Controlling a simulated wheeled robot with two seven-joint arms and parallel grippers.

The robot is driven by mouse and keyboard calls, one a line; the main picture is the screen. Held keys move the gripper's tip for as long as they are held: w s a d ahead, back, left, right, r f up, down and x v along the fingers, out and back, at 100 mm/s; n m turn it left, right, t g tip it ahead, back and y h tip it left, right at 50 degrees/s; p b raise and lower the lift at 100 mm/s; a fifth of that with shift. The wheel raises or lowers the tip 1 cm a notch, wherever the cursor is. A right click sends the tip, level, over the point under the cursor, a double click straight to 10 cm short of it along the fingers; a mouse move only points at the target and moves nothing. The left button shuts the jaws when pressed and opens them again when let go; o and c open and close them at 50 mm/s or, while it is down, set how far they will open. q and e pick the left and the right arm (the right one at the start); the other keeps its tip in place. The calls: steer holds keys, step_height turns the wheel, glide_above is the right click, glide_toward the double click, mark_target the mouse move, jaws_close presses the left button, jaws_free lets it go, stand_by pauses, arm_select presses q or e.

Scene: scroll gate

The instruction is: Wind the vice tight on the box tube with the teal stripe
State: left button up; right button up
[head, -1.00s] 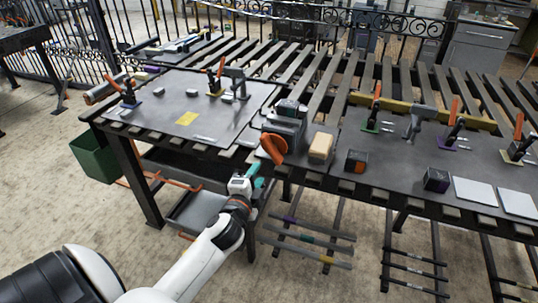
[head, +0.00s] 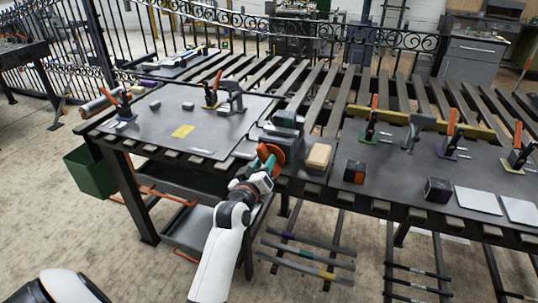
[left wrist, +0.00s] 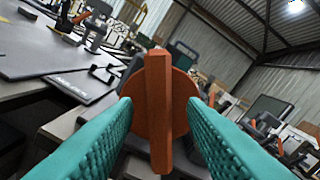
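The grey vice (head: 278,134) sits at the front edge of the bench, with an orange handwheel (head: 270,153) facing me. A dark block-like piece (head: 284,119) sits at the top of the vice; I cannot make out clearly whether it is the box tube with the teal stripe. My left gripper (head: 263,168) is right at the handwheel. In the left wrist view, its teal fingers are spread on both sides of the handwheel's upright orange bar (left wrist: 159,112), with a gap on each side. The round disc shows behind the bar. My right gripper is not in view.
A tan block (head: 318,157) and a dark orange-marked cube (head: 355,171) stand right of the vice. Toggle clamps stand on the plates at left (head: 181,132) and right. Striped tubes (head: 308,257) lie on a low rack below. A green bin (head: 90,171) hangs at left.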

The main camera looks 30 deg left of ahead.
mark_target(265, 161)
arm_select(q)
steer(key=x, duration=0.4)
steer(key=shift+w, duration=0.4)
jaws_close()
